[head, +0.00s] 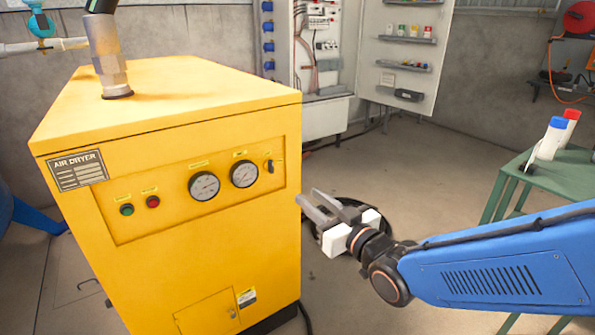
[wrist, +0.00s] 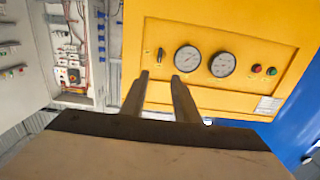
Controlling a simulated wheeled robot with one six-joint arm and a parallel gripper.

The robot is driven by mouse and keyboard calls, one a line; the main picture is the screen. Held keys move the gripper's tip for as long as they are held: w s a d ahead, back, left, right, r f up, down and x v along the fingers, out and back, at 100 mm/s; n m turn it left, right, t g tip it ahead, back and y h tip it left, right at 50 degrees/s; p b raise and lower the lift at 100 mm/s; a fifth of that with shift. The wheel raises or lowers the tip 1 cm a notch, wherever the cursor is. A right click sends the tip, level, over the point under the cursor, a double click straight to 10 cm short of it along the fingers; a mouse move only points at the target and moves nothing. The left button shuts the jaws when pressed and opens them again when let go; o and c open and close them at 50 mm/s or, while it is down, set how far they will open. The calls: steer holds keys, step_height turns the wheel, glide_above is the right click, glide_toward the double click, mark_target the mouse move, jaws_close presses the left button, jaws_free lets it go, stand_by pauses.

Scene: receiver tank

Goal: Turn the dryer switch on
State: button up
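The yellow air dryer (head: 190,265) stands at the left in the head view. Its front panel carries a small dark switch (head: 270,165) at the right end, beside two round gauges. In the wrist view the switch (wrist: 160,55) sits left of the gauges, with its handle roughly upright. My gripper (head: 323,200) is in front of and to the right of the dryer in the head view, apart from it. Its two fingers are spread with a gap between them and nothing in it. In the wrist view the fingertips (wrist: 160,76) appear just below the switch and left gauge.
A green button (head: 126,209) and a red button (head: 152,202) are on the panel's left. An open electrical cabinet (head: 320,50) stands behind. A green table (head: 560,175) with marker-like bottles is at the right. Floor between dryer and table is mostly free.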

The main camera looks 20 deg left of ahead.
mark_target(272, 167)
steer(key=x, duration=1.7)
steer(key=shift+w+a, duration=0.1)
steer(key=shift+w, duration=0.1)
jaws_close()
